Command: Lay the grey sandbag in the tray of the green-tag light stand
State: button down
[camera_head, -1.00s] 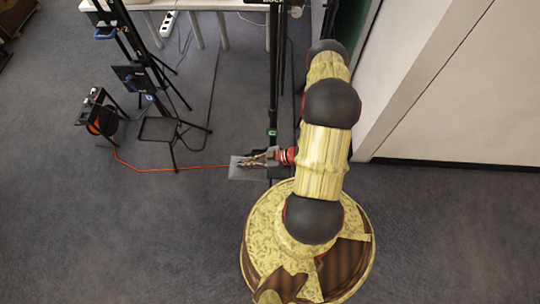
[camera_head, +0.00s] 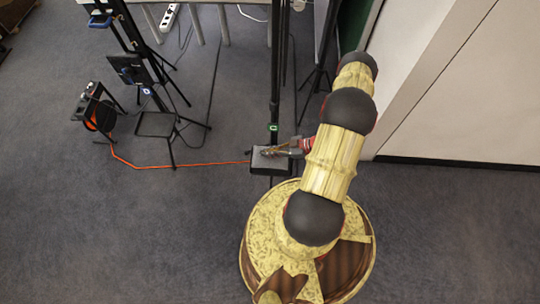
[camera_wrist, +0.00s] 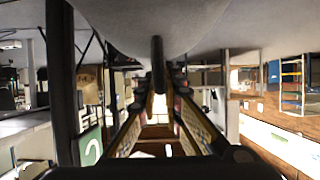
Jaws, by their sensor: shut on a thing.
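The grey sandbag (camera_head: 267,160) is in my gripper (camera_head: 276,151). It lies over the dark tray (camera_head: 270,172) at the foot of the stand with the green tag (camera_head: 273,127). From above it appears within the tray's outline; whether it rests on the tray or hangs just above it, I cannot tell. In the wrist view the sandbag (camera_wrist: 190,22) fills the top as a large pale grey shape, with the fingers closed towards it. The green tag also shows in the wrist view (camera_wrist: 90,148), at the lower left beside the dark pole.
Another stand with a dark tray (camera_head: 156,124) is at the left, near an orange cable reel (camera_head: 99,117). Its orange cable (camera_head: 190,166) runs along the floor to the green-tag stand. A pale wall (camera_head: 450,90) is at the right. The front left floor is clear.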

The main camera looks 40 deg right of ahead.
jog(key=shift+d+f+b, duration=0.15)
jog(key=shift+f+b, duration=0.35)
jog(key=shift+f, duration=0.4)
jog(key=shift+d+f+b, duration=0.15)
jog(key=shift+f+b, duration=0.3)
jog(key=shift+f, duration=0.4)
jog(key=shift+f, duration=0.15)
jog(key=c, duration=2)
grip_release()
jog(key=shift+o, duration=0.2)
jog(key=shift+s+r, duration=0.1)
jog(key=shift+r, duration=0.1)
jog(key=p+v, duration=0.3)
jog(key=v, duration=0.8)
jog(key=shift+s+d+p, duration=0.25)
jog(key=shift+s+p, duration=0.05)
jog(key=shift+p, duration=0.05)
jog(key=shift+r, duration=0.1)
